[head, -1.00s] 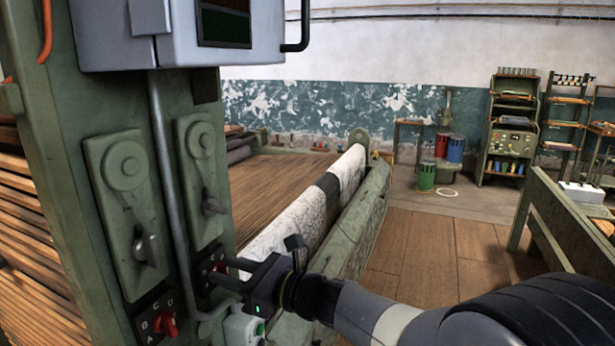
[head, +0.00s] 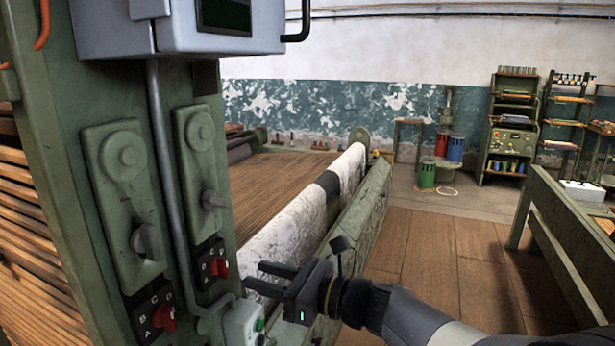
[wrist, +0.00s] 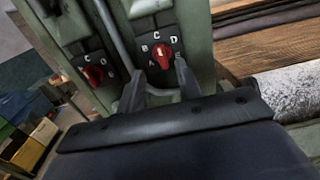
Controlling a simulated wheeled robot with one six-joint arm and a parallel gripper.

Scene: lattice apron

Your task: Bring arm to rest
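My gripper (head: 256,277) is open and empty, in front of the green machine post, with its fingers pointing left toward it. A gap separates the fingertips from the right red knob (head: 219,268). In the wrist view the two dark fingers (wrist: 160,88) stand apart, and the same red knob (wrist: 163,55) shows beyond and between them on a lettered plate. The left red knob (head: 164,317) sits lower on the post and shows at the left of the wrist view (wrist: 93,76). My arm reaches in from the lower right.
A grey-green box with a green button (head: 259,325) sits just below my gripper. The patterned cloth roll (head: 290,240) and green beam (head: 350,235) lie behind it. A green frame (head: 560,240) stands at right. Wooden floor (head: 440,245) between is clear.

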